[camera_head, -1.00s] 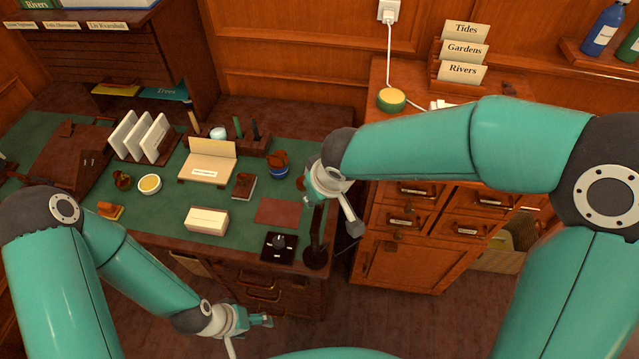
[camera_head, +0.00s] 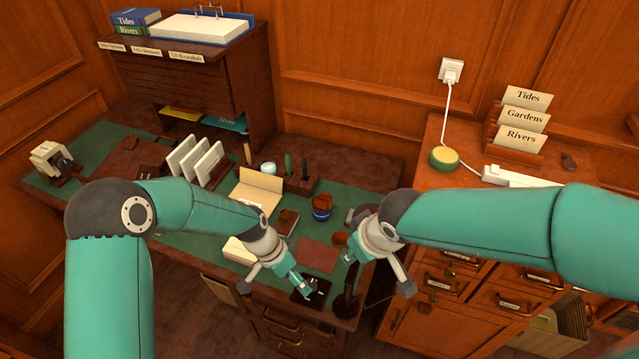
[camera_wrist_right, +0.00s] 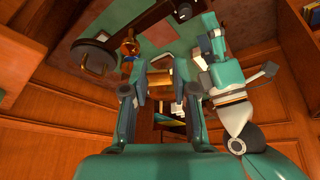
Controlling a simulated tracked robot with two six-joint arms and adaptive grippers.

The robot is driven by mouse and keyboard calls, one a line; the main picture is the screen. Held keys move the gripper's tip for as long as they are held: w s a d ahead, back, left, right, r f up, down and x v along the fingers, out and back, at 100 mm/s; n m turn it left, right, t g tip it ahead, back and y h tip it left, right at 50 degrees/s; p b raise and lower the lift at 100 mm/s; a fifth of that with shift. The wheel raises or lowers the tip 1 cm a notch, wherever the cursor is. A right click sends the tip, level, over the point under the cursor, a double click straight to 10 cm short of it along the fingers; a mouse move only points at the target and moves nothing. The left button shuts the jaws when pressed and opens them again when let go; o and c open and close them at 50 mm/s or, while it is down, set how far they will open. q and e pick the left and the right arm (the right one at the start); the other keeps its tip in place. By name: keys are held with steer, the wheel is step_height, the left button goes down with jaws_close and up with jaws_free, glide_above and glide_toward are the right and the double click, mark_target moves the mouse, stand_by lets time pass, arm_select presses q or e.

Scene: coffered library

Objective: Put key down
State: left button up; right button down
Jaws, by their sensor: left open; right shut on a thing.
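My right gripper (camera_head: 350,262) hangs over the desk's right end, near the dark stand. It also shows in the right wrist view (camera_wrist_right: 158,88). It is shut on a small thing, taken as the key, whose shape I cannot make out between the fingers. My left gripper (camera_head: 306,284) is open, low over the black square pad (camera_head: 318,292) at the desk's front edge. It partly covers the pad and the small thing on it. In the right wrist view, my left gripper (camera_wrist_right: 222,75) is to the right of the right fingers.
The dark stand (camera_head: 346,304) is close to both grippers. A red-brown mat (camera_head: 317,255), a blue pot (camera_head: 322,207) and a cream card holder (camera_head: 258,190) are on the green desk. The drawer cabinet (camera_head: 425,310) stands close on the right.

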arm_select(q)
steer(key=w+d+r+m, duration=0.2)
steer(key=w+r+m, duration=0.15)
steer(key=r, duration=0.35)
steer(key=w+d+r+m, duration=0.2)
steer(key=r+m, duration=0.2)
steer(key=r, duration=0.3)
step_height(320, 180, up, 14)
steer(key=r+m+g, duration=0.1)
steer(key=m+g, duration=0.1)
steer(key=m, duration=0.4)
glide_above(341, 235)
steer(key=w+a, duration=0.2)
steer(key=a, duration=0.3)
steer(key=x, duration=1.2)
steer(key=shift+w+d+f, duration=0.1)
steer(key=shift+w+f, duration=0.1)
steer(key=shift+w, duration=0.1)
steer(key=c, duration=1.2)
jaws_close()
arm_select(e)
steer(key=c, duration=0.8)
jaws_free()
